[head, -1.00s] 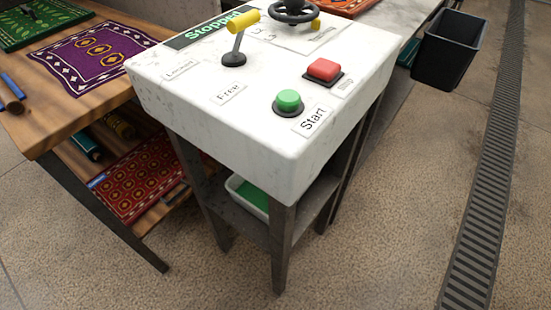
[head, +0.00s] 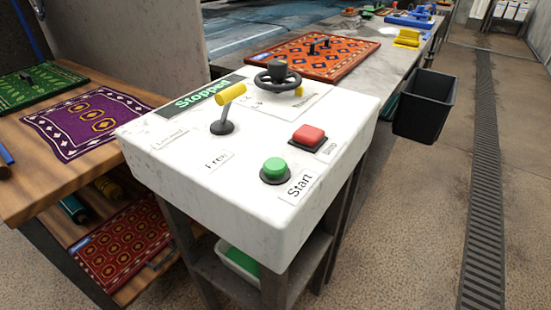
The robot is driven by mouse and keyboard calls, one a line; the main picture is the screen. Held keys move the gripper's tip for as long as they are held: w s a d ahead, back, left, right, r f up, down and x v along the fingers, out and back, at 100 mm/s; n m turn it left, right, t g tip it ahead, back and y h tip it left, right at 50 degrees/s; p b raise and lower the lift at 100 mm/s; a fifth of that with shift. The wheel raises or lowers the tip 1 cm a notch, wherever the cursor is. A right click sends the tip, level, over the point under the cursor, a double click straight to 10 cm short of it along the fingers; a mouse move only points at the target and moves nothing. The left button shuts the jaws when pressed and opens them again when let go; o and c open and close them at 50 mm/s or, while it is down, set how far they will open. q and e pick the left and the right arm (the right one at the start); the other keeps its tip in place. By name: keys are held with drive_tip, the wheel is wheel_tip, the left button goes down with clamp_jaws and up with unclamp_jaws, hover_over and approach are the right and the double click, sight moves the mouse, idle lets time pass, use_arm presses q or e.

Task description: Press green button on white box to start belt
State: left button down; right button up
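The white box (head: 235,215) stands on a dark metal stand in the middle of the head view. The green button (head: 275,169) is on its top near the front right, with a "Start" label beside it. A red button (head: 308,135) sits behind it to the right. A lever with a yellow handle (head: 230,94) stands at the left of the top, with a "Free" label in front. A display (head: 203,92) at the back reads "Stopped". Neither gripper shows in the head view.
A dark handwheel (head: 277,77) is at the box's back. A wooden table (head: 40,184) with rugs stands left. An orange rug (head: 330,58) lies on the long bench behind. A black bin (head: 424,105) hangs on the right. The floor at right is clear, with a drain grate (head: 484,190).

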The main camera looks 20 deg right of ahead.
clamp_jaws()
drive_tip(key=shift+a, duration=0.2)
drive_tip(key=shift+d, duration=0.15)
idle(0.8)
